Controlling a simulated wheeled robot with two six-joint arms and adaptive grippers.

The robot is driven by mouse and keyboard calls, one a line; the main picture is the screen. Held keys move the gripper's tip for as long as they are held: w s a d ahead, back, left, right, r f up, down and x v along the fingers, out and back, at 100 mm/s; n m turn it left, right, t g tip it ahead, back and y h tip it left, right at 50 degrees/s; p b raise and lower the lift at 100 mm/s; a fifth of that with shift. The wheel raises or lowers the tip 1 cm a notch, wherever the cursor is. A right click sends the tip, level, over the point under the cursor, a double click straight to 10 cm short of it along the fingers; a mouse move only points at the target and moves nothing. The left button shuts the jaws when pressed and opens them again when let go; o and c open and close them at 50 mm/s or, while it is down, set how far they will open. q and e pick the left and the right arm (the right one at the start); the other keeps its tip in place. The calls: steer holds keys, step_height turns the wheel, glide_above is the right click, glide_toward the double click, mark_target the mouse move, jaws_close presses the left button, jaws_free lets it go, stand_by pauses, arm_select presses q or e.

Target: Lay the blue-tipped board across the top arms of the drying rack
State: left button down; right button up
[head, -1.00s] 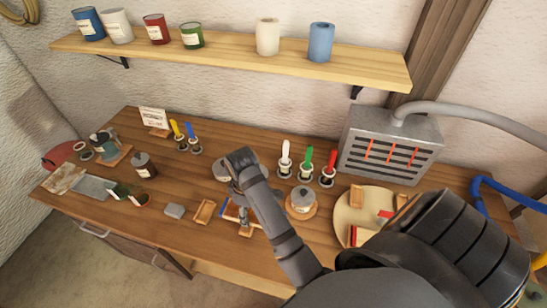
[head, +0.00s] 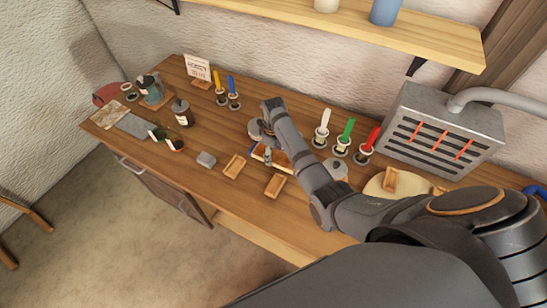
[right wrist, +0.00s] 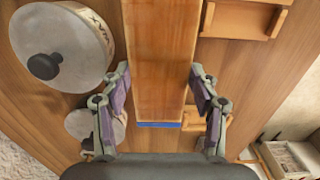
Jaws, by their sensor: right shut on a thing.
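The blue-tipped board (right wrist: 160,60) is a flat orange-brown lath. In the right wrist view it lies between my right gripper's fingers (right wrist: 160,92), with its blue end (right wrist: 158,124) toward the palm. In the head view my right gripper (head: 268,156) is low over the bench, shut on the board (head: 279,158), whose blue end shows at its left. The board's far end runs out of the right wrist view. I cannot make out the drying rack for certain; small wooden frames (head: 235,166) stand close to the gripper. My left gripper is not in view.
Handled tools (head: 347,136) in holders stand behind my right forearm. A grey vented box (head: 440,130) with glowing slots is at the back right. A knobbed round pot (right wrist: 60,58) is close beside the board.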

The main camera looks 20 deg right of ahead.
mark_target(273, 155)
step_height(273, 155, down, 3)
steer(key=shift+r, duration=0.1)
steer(key=shift+f, duration=0.2)
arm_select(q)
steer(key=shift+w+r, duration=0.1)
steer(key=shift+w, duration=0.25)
arm_select(e)
steer(key=o, duration=0.9)
steer(key=shift+f, duration=0.15)
steer(key=shift+r, duration=0.3)
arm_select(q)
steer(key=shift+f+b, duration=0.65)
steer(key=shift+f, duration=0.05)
arm_select(e)
step_height(273, 155, up, 12)
steer(key=shift+f, duration=0.2)
